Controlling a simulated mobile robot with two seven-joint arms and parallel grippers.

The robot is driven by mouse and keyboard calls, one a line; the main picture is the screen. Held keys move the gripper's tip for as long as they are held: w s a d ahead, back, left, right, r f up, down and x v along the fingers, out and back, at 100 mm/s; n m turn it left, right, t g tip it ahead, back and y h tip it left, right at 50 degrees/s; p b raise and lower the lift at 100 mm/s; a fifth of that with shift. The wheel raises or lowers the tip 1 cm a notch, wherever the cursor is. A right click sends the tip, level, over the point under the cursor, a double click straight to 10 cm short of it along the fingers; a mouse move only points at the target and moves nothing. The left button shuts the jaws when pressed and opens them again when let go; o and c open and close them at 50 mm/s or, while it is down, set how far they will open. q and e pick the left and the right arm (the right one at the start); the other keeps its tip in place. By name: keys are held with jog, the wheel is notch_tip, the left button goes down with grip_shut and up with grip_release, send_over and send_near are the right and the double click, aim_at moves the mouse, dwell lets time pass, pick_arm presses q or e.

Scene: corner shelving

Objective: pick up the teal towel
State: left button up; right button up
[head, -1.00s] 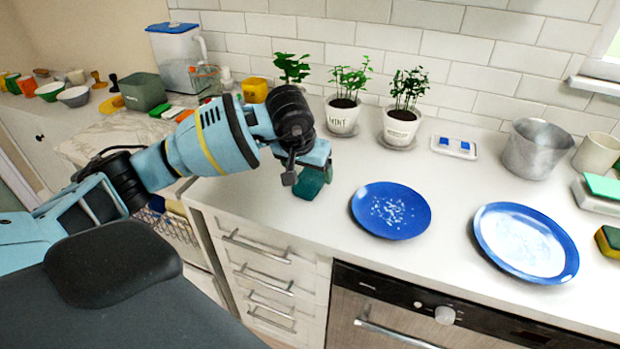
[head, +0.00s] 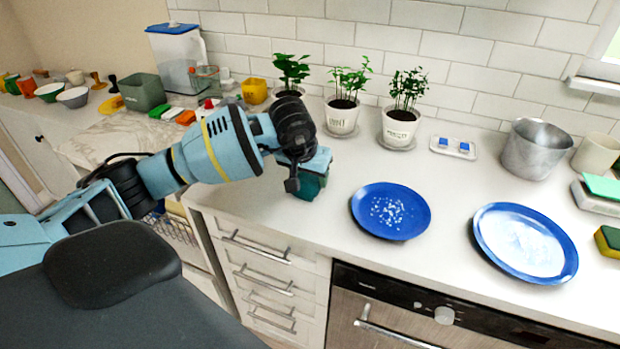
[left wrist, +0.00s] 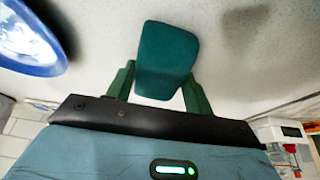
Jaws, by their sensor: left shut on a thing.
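The teal towel (left wrist: 166,58) is a small dark teal block-like bundle. In the left wrist view it sits between the two green fingers of my left gripper (left wrist: 158,88), which are shut on it. In the head view the towel (head: 310,186) shows just under my left gripper (head: 303,180), over the white counter left of the nearer blue plate. The gripper covers part of the towel there. I cannot tell whether the towel touches the counter. My right gripper is not in view.
A blue plate with white crumbs (head: 390,229) lies right of the gripper, and another blue plate (head: 566,262) lies farther right. Potted plants (head: 342,116) stand behind along the tiled wall. A metal pot (head: 535,150) stands at the back right. Counter (head: 335,255) is clear in front.

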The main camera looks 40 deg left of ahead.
aim_at(309, 177)
pick_arm(q)
jog(key=shift+r, duration=0.15)
jog(key=shift+r, duration=0.25)
jog(key=v, duration=0.2)
jog(key=shift+d+r+b, duration=0.2)
jog(key=shift+r+b, duration=0.1)
jog(key=shift+r, duration=0.15)
jog(key=s+d+r+b, duration=0.1)
jog(key=s+d, duration=0.7)
jog(key=s, duration=0.4)
jog(key=shift+s+d+r, duration=0.15)
jog(key=shift+s+r, duration=0.1)
jog(key=shift+s, duration=0.05)
jog(key=shift+o, duration=1.2)
jog(key=shift+c, duration=0.8)
jog(key=shift+w, duration=0.1)
